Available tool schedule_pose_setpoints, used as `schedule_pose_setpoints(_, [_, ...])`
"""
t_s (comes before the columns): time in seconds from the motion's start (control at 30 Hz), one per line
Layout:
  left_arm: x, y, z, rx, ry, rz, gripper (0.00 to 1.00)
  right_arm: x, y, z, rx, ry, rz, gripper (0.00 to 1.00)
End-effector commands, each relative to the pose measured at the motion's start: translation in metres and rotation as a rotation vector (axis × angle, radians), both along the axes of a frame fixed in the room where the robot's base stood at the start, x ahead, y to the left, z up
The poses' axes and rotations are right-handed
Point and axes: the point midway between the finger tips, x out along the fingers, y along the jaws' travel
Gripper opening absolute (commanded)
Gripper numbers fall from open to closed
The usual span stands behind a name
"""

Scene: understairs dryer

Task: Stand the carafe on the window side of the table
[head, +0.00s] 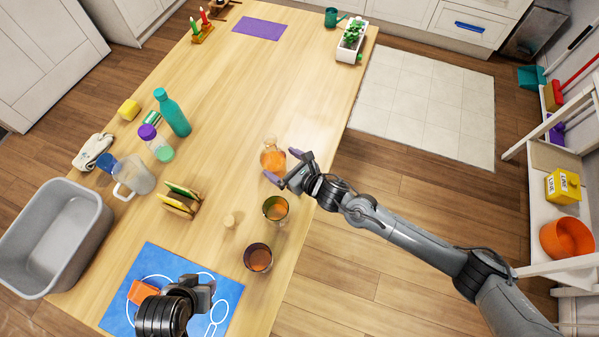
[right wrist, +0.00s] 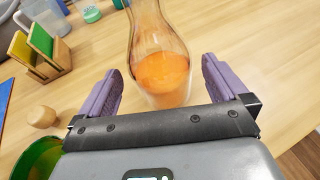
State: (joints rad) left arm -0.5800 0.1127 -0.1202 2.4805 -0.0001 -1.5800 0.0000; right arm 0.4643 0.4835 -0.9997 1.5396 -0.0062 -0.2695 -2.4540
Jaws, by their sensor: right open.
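The carafe (head: 272,158) is clear glass with orange liquid in its lower part. It stands upright near the table's right edge in the head view, around mid-length. My right gripper (head: 284,168) is open at the carafe, its purple fingers spread. In the right wrist view the carafe (right wrist: 162,65) shows between the two fingers, with gaps on both sides; its top is cut off. The wooden table (head: 240,105) runs away from me. My left gripper (head: 201,296) is over the blue mat at the near end; its jaws are not clear. No window is visible.
An amber-green glass (head: 275,208), a dark glass (head: 258,257) and a wooden stopper (head: 230,220) stand near the carafe. A card rack (head: 180,199), clear jug (head: 134,177), teal bottle (head: 172,112) and purple-topped bottle (head: 156,143) are left. The table beyond the carafe is largely clear.

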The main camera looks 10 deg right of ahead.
Motion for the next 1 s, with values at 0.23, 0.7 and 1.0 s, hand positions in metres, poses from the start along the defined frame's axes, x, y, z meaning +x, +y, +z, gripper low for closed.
schedule_pose_setpoints(0.23, [0.000,0.002,-0.001,0.008,0.000,-0.006,0.43,-0.033,-0.026,0.014,-0.001,0.000,0.000,1.00])
schedule_pose_setpoints(0.7, [0.000,0.003,-0.003,0.012,0.000,-0.007,0.43,-0.061,-0.039,0.027,0.055,0.051,-0.038,1.00])
schedule_pose_setpoints(1.0, [0.000,0.000,-0.002,0.000,0.000,0.001,0.43,-0.100,-0.030,0.035,0.588,0.535,-0.469,1.00])
